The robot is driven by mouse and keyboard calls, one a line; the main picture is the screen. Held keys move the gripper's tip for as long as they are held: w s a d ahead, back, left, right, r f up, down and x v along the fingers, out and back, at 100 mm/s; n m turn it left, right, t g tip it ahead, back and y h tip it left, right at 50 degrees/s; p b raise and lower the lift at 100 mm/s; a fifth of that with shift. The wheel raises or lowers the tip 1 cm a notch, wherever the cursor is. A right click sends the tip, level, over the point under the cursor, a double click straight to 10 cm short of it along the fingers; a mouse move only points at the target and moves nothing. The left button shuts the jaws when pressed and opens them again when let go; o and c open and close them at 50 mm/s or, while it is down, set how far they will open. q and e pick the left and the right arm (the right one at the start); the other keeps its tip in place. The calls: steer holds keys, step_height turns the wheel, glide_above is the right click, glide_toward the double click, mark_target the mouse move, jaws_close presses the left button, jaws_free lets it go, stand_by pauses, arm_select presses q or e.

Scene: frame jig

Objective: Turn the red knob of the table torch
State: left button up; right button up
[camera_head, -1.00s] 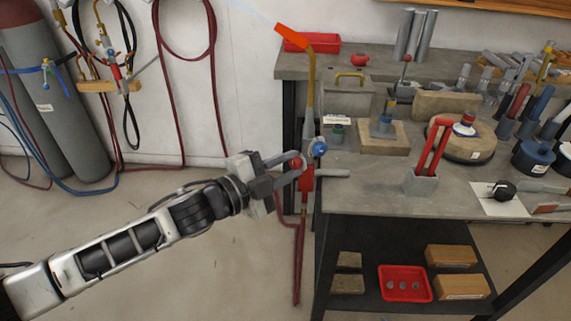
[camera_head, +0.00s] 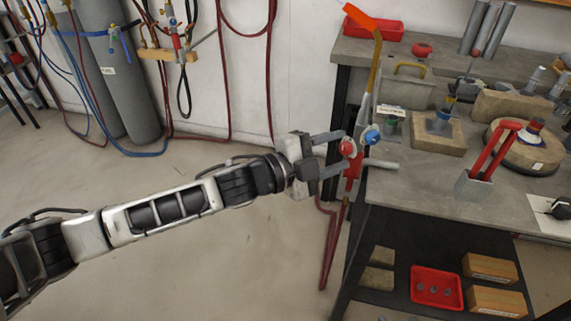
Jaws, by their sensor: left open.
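My right gripper is not in view.
The workbench (camera_head: 420,212) carries blocks, tubes and a red-handled tool (camera_head: 490,155). A red tray (camera_head: 437,287) and wooden boxes lie on the shelf below. Dark red hoses (camera_head: 330,245) hang under the torch. Gas cylinders (camera_head: 128,80) stand at the back left. The floor between is clear.

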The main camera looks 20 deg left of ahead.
arm_select(q)
steer(key=b+v, duration=0.2)
steer(key=v, duration=1.3)
steer(key=shift+s, duration=0.25)
steer(key=shift+a+f, duration=0.1)
steer(key=shift+a, duration=0.05)
